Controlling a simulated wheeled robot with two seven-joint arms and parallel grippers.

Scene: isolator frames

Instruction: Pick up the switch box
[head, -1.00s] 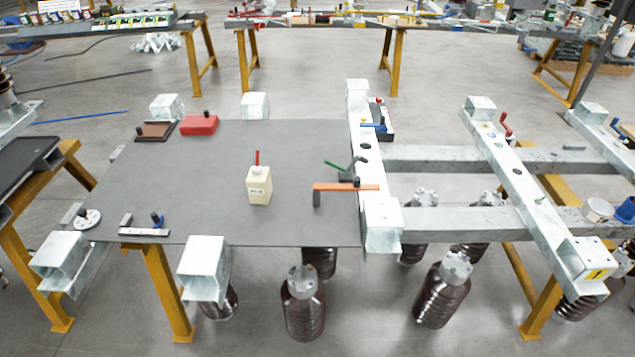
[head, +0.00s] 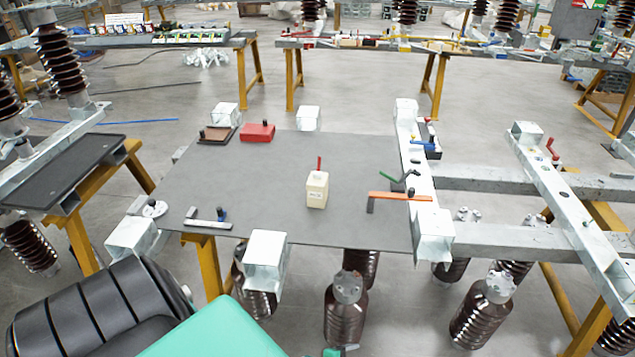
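The switch box (head: 317,190) is most likely the small cream box with a red lever standing up from its top. It stands upright on the grey table top (head: 265,175), near the middle, with a small label on its front. Nothing touches it. Neither of my grippers shows in the head view. A black ribbed part and a green panel at the bottom left look like parts of my own body.
An orange-handled tool (head: 400,196) and a green-handled crank (head: 398,177) lie right of the box. A red block (head: 257,132) and brown block (head: 217,133) sit at the back left. Metal beams flank the table. The surface around the box is clear.

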